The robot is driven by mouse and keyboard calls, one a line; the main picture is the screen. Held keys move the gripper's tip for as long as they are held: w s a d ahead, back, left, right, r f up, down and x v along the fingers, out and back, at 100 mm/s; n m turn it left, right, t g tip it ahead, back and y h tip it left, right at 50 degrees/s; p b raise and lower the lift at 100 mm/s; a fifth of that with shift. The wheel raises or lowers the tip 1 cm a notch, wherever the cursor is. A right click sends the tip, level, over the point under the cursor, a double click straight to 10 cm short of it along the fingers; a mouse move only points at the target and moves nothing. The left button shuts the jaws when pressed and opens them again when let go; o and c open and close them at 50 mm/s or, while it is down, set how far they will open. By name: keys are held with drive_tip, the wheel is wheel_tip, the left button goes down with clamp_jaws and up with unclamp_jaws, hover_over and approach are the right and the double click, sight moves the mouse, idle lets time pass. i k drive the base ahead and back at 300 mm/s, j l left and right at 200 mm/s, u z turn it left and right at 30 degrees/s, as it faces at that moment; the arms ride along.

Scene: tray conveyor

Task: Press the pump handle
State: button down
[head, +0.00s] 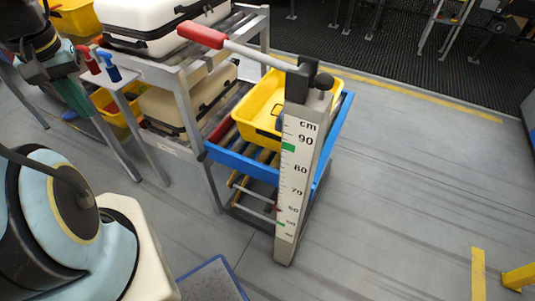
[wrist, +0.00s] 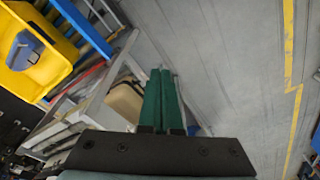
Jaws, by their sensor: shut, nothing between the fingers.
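The pump handle (head: 202,35) is a red grip on a grey lever. The lever runs left and up from a dark pivot on top of an upright post (head: 291,185) with a cm scale and green marks. It stands raised, tilted up toward its grip end. My gripper (head: 82,108) is at the left in the head view, pointing down, well left of the red grip and apart from it. In the wrist view its dark green fingers (wrist: 161,98) are together with nothing between them. I cannot make out the red grip in the wrist view.
A metal rack (head: 190,100) with white and beige cases stands between my gripper and the post.

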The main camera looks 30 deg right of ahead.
sight(216, 40)
drive_tip(key=z, duration=1.7)
drive_tip(key=j+u, duration=0.35)
drive_tip(key=i+j+u, duration=0.1)
drive_tip(key=u, duration=0.3)
drive_tip(key=i+j+u, duration=0.15)
drive_tip(key=j+u, duration=0.2)
